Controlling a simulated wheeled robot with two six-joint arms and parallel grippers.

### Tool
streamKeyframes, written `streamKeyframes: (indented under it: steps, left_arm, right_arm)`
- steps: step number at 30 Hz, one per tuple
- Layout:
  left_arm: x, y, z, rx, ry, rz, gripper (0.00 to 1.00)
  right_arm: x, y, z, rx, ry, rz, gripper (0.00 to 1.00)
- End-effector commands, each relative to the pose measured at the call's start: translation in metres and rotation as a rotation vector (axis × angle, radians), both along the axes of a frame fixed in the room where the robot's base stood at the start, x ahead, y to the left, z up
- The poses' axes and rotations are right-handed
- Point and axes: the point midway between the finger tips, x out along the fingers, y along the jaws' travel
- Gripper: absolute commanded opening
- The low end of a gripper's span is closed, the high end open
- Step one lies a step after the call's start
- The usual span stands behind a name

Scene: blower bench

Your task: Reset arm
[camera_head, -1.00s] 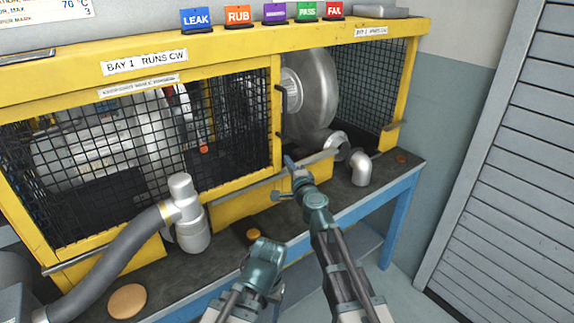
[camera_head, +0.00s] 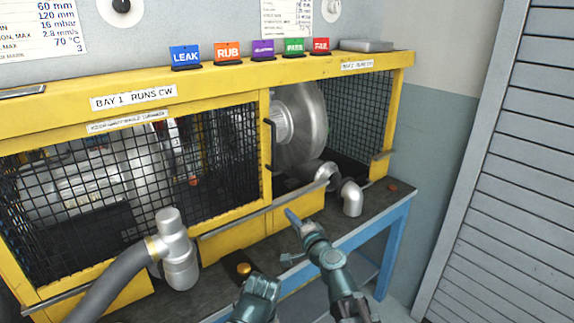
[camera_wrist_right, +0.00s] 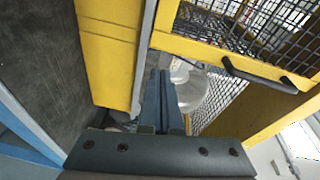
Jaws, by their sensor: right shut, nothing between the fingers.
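My right gripper (camera_head: 291,216) is in front of the yellow lower panel of the open right bay in the head view. Its blue-grey fingers are closed together and empty, pointing up and left. In the right wrist view the shut fingers (camera_wrist_right: 163,100) point forward past a yellow panel, with grey metal shapes beyond them. A teal part of another of my arms (camera_head: 258,298) shows at the bottom of the head view. No left gripper fingers can be seen.
A yellow mesh enclosure (camera_head: 128,97) stands on a dark bench (camera_head: 215,290). A silver wheel (camera_head: 302,125) sits in the open bay. A pipe elbow (camera_head: 351,197), a yellow button (camera_head: 244,269) and a hose fitting (camera_head: 178,255) are close by. Coloured signs (camera_head: 227,51) line the top.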

Motion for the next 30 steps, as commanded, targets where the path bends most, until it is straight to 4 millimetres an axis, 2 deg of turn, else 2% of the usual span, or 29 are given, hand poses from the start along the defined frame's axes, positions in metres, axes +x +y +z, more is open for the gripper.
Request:
streamKeyframes:
  steps: [3, 7, 9, 12, 15, 21, 25, 26, 27, 30]
  left_arm:
    - [0.000, 0.000, 0.000, 0.000, 0.000, 0.000, 0.73]
    - [0.000, 0.000, 0.000, 0.000, 0.000, 0.000, 0.73]
    - [0.000, 0.000, 0.000, 0.000, 0.000, 0.000, 0.73]
    - [0.000, 0.000, 0.000, 0.000, 0.000, 0.000, 0.73]
    - [0.000, 0.000, 0.000, 0.000, 0.000, 0.000, 0.73]
    - [0.000, 0.000, 0.000, 0.000, 0.000, 0.000, 0.73]
    - [0.000, 0.000, 0.000, 0.000, 0.000, 0.000, 0.73]
    - [0.000, 0.000, 0.000, 0.000, 0.000, 0.000, 0.73]
    - [0.000, 0.000, 0.000, 0.000, 0.000, 0.000, 0.73]
    - [0.000, 0.000, 0.000, 0.000, 0.000, 0.000, 0.73]
  right_arm:
    - [-0.023, 0.017, -0.032, -0.247, 0.035, 0.177, 0.00]
    - [-0.059, 0.017, -0.089, -0.549, 0.151, 0.380, 0.00]
    - [-0.080, 0.003, -0.120, -0.698, 0.241, 0.471, 0.00]
    - [-0.110, -0.022, -0.155, -0.870, 0.378, 0.571, 0.00]
    - [-0.135, -0.050, -0.179, -0.995, 0.506, 0.636, 0.00]
    - [-0.178, -0.105, -0.203, -1.178, 0.748, 0.714, 0.00]
    - [-0.205, -0.139, -0.208, -1.264, 0.904, 0.743, 0.00]
    - [-0.209, -0.137, -0.208, -1.280, 0.916, 0.757, 0.00]
    - [-0.211, -0.125, -0.208, -1.294, 0.902, 0.781, 0.00]
    - [-0.219, -0.105, -0.209, -1.332, 0.892, 0.830, 0.00]
